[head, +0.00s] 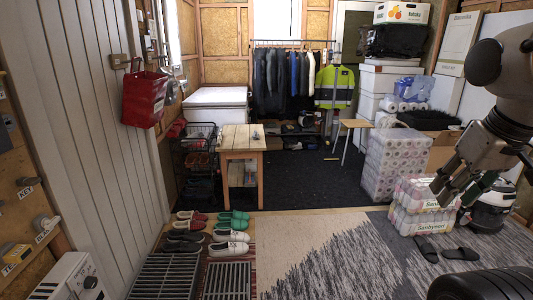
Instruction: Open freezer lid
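A white chest freezer (217,97) stands at the back left against the wall. Its flat lid looks shut. The lower front of the freezer is partly hidden by a dark wire rack and a wooden table. My gripper (455,191) is at the right edge of the head view, pointing down and left. Its dark fingers look spread apart with nothing between them. It is far from the freezer, in front of stacked paper packs.
A small wooden table (241,141) and a wire rack (196,160) stand before the freezer. Several pairs of shoes (229,236) lie on the floor nearer. A stool (355,125), paper packs (395,160) and clothes rack (285,72) are farther right. Dark carpet (310,180) in the middle is clear.

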